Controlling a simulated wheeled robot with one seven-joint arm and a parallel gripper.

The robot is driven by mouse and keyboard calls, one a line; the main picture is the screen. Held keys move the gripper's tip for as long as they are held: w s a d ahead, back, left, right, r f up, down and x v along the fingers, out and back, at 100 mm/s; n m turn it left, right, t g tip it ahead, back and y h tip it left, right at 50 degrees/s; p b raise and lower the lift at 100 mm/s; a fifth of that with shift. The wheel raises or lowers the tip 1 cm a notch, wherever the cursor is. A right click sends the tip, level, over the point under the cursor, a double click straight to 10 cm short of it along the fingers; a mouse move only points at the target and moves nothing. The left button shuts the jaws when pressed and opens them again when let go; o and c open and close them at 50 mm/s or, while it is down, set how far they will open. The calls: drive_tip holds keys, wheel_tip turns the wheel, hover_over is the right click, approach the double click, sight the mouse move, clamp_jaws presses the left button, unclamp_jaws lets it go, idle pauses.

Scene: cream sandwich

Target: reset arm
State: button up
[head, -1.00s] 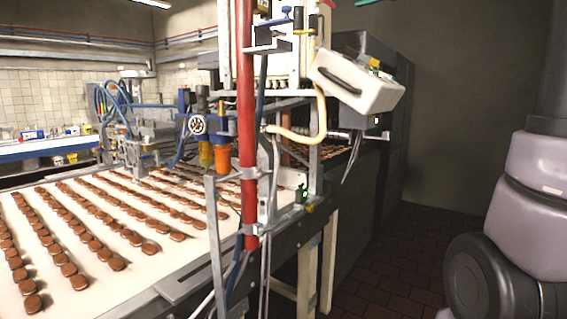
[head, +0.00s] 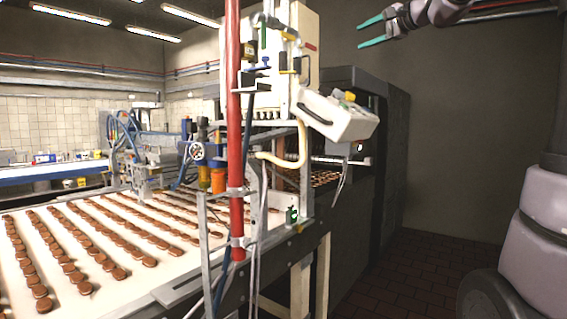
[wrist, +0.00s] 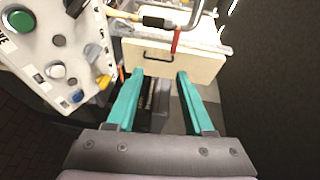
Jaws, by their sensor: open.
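My gripper (head: 371,31) shows at the top right of the head view, raised high, with two teal fingers spread apart and nothing between them. In the wrist view my gripper (wrist: 155,77) is also open and empty, its fingers reaching up the picture. Beyond the fingertips is a cream-coloured panel with a dark handle (wrist: 158,59). A control box with a green button (wrist: 20,19) fills the upper left of the wrist view. My fingers appear apart from both.
A conveyor (head: 112,296) with rows of brown biscuits runs along the left. A red upright pipe (head: 235,130) and the white control box (head: 338,117) stand on the machine. Dark floor (head: 400,275) is clear to the right of the machine.

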drive_tip(key=s+f+n+g+h, duration=0.3)
drive_tip(key=s+f, duration=1.1)
drive_tip(key=f, duration=0.3)
drive_tip(key=s+d+f+n+g+h, duration=0.1)
drive_tip(key=s+f+n+g+h, duration=0.2)
drive_tip(key=s+f, duration=1.1)
wheel_tip(320, 180, down, 3)
drive_tip(key=shift+s+r+n+g+h, duration=0.1)
drive_tip(key=shift+s+n+g+h, duration=0.25)
drive_tip(key=shift+g+h, duration=0.3)
drive_tip(key=shift+w, duration=0.1)
